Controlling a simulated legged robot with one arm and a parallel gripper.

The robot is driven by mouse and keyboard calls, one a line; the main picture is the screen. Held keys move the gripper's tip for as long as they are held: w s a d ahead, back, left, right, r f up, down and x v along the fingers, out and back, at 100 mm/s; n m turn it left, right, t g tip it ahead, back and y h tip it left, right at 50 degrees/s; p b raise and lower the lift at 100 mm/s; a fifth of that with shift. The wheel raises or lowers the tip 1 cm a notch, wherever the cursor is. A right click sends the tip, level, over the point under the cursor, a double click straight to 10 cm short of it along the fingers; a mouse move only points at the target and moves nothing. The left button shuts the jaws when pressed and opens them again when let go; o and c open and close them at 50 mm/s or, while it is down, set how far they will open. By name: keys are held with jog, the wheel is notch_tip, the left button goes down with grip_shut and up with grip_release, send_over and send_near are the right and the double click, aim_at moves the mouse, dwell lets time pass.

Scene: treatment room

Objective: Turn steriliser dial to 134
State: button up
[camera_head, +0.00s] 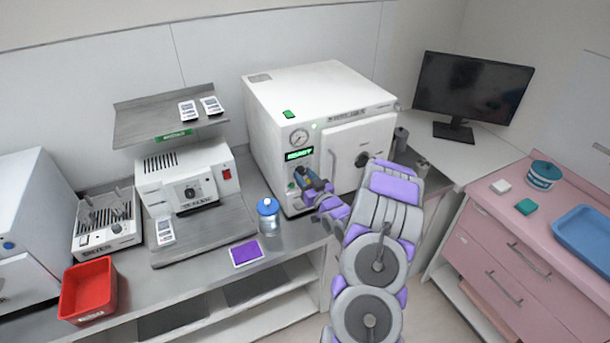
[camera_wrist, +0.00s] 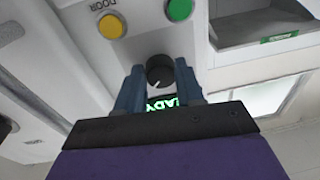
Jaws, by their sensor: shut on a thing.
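The steriliser (camera_head: 318,95) is a large white box at the back of the counter. Its panel has a round gauge (camera_head: 299,137) and a green lit display (camera_head: 299,154) that seems to read READY. In the wrist view the dial (camera_wrist: 160,70) is a small black knob with a white pointer mark, beside a yellow button (camera_wrist: 111,26) marked DOOR and a green button (camera_wrist: 179,9). My gripper (camera_head: 305,178) is at the lower panel and hides the dial in the head view. In the wrist view its two blue fingers (camera_wrist: 159,76) are shut on the dial, one on each side.
The steriliser door (camera_head: 356,150) is shut, just right of my gripper. A blue-capped bottle (camera_head: 268,215) and a purple pad (camera_head: 246,253) are on the counter to the left. A sealing machine (camera_head: 188,180) and a red bin (camera_head: 88,289) are farther left.

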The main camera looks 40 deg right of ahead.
jog(key=shift+m, duration=0.4)
jog(key=o, duration=1)
jog(key=shift+o, duration=0.2)
jog(key=s+a, duration=0.1)
jog(key=s, duration=0.7)
jog(key=s+a+f, duration=0.1)
jog(key=s, duration=0.8)
jog(key=shift+a+f, duration=0.25)
jog(key=shift+a, duration=0.15)
